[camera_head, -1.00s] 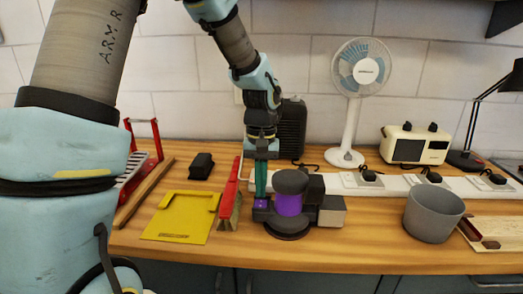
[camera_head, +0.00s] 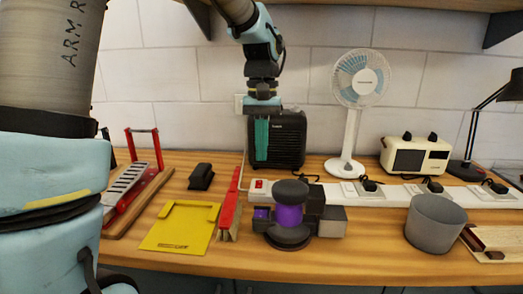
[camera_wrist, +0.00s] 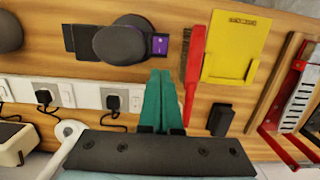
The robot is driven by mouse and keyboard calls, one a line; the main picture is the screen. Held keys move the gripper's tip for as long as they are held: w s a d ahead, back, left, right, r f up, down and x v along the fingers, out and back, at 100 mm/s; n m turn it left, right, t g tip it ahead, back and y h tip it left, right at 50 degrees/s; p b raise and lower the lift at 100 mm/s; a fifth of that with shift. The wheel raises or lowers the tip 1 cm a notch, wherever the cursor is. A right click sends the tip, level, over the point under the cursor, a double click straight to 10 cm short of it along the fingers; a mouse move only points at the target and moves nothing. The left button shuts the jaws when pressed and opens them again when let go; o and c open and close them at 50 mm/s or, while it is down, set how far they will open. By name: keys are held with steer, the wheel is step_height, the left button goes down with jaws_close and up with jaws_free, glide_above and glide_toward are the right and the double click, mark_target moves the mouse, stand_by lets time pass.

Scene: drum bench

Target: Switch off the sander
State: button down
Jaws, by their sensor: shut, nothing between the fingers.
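The sander (camera_head: 289,212) stands on the wooden bench, with a dark round top, a purple body and a dark round base. A small purple patch (camera_head: 261,213) shows on its left side. In the wrist view the sander (camera_wrist: 121,42) lies beyond the fingertips, and its purple patch (camera_wrist: 160,45) is close to their line. My gripper (camera_head: 261,146), with teal fingers, is shut and empty. It hangs above and behind the sander, in front of a black heater, touching nothing. The fingers also show in the wrist view (camera_wrist: 160,74). Whether the sander is running cannot be told.
A white power strip (camera_head: 327,193) with a red switch (camera_head: 259,184) runs behind the sander. A red-handled brush (camera_head: 229,206) and yellow dustpan (camera_head: 182,228) lie left. The black heater (camera_head: 279,140) and fan (camera_head: 360,82) stand behind; a grey bin (camera_head: 434,224) stands right.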

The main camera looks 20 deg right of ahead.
mark_target(262, 216)
steer(key=m+b, duration=0.1)
steer(key=m, duration=0.5)
steer(key=m+b, duration=0.1)
steer(key=m, duration=0.5)
steer(key=s+m+b, duration=0.1)
steer(key=m, duration=0.5)
steer(key=shift+s+r, duration=0.1)
steer(key=f+p, duration=0.1)
steer(key=f, duration=0.3)
steer(key=s+f+p, duration=0.1)
steer(key=f, duration=0.4)
steer(key=a+f+p, duration=0.1)
steer(key=f, duration=0.4)
steer(key=shift+s, duration=0.3)
